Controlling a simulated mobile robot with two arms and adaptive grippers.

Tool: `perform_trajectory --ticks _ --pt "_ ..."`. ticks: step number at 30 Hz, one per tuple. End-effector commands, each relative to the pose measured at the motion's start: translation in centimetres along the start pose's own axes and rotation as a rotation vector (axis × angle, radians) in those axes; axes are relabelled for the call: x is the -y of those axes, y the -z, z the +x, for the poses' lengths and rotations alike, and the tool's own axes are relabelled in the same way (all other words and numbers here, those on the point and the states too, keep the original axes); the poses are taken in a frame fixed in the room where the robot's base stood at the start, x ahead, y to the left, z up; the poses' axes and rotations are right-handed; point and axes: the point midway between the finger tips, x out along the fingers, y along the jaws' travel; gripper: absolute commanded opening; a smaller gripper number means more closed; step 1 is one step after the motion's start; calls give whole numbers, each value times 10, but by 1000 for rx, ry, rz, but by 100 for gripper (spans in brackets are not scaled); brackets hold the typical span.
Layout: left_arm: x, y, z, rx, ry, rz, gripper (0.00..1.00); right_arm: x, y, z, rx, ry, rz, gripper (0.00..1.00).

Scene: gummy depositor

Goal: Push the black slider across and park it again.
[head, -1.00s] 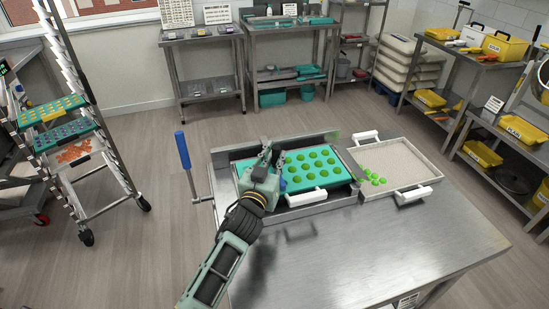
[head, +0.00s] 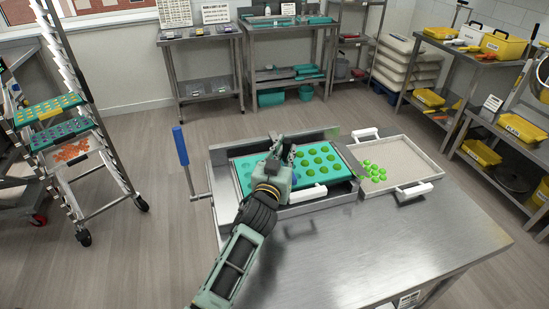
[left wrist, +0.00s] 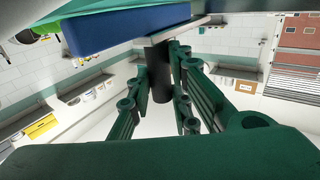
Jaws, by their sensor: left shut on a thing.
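The slider shows in the left wrist view as an upright black post (left wrist: 159,72) under a flat light plate. My left gripper (head: 284,152) is shut on this post, with a green finger on each side of it. In the head view the gripper hides most of the slider. It stands over the teal mould (head: 243,166), left of its middle. The mould's left part shows bare teal; green gummies (head: 317,158) sit in several cavities right of the gripper. A blue part (left wrist: 110,28) shows beside the post. My right gripper is not in view.
A shallow tray (head: 410,150) with white handles and several bright green gummies (head: 373,170) adjoins the mould's right side. A blue-handled lever (head: 181,147) stands left of the metal frame. The steel table (head: 390,245) is clear in front.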

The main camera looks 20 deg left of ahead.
Motion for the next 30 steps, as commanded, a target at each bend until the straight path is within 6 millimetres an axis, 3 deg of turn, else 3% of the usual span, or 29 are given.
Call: perform_trajectory --ticks 3,11,12,18,30 --pt "-11 0 6 -3 -5 -9 0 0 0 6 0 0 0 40" --pt "-11 1 5 -1 -5 -7 0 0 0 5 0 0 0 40" --pt "-11 1 5 -1 -5 -7 21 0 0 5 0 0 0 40" --pt "-10 1 5 -1 -4 -5 37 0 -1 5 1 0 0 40" --pt "-10 0 -2 0 -3 -3 37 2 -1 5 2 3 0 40"
